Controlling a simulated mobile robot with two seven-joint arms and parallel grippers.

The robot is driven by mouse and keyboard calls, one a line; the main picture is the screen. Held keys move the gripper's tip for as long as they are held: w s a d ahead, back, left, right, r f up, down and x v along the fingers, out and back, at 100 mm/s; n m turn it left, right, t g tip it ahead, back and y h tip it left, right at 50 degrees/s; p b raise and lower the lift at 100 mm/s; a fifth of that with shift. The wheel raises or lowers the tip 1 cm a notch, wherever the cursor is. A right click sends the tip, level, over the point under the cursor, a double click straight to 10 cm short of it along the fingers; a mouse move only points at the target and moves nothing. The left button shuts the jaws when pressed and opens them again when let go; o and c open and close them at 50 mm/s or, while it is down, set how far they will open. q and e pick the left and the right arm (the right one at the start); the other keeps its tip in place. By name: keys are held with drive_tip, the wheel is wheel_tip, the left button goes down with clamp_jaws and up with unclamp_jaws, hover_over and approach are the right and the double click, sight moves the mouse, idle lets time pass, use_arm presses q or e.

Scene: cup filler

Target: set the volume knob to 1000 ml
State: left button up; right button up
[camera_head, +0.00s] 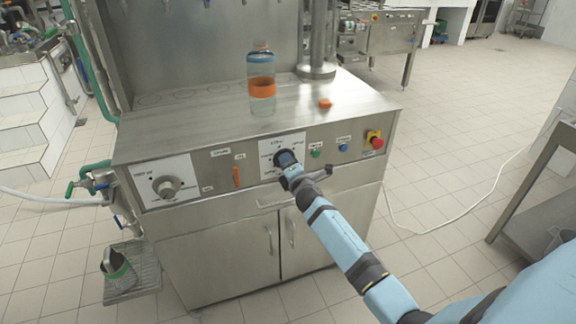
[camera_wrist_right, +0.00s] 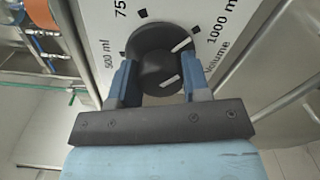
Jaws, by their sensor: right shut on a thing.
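The volume knob (camera_wrist_right: 158,62) is a round black knob on a white dial plate (camera_wrist_right: 190,12). The plate carries the labels 500 ml, 750 and 1000 ml in the right wrist view. A white line on the knob points up and right, toward the 1000 ml label (camera_wrist_right: 222,30). My right gripper (camera_wrist_right: 160,82) is shut on the knob, one blue finger on each side. In the head view my right gripper (camera_head: 287,160) is at the middle panel of the machine front and mostly hides the knob. My left gripper is not in view.
The steel machine (camera_head: 200,125) carries a clear bottle with an orange band (camera_head: 262,86) and an orange cap (camera_head: 325,103). The front also has a grey dial (camera_head: 166,187), an orange switch (camera_head: 236,177), green and blue buttons, and a red emergency stop (camera_head: 375,140). A handle sits below the panel.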

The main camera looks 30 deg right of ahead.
drive_tip(key=shift+m, duration=0.6)
drive_tip(key=o, duration=0.9)
drive_tip(key=shift+s, duration=0.1)
drive_tip(key=v, duration=1.3)
drive_tip(key=shift+s+p, duration=0.35)
drive_tip(key=shift+p, duration=0.05)
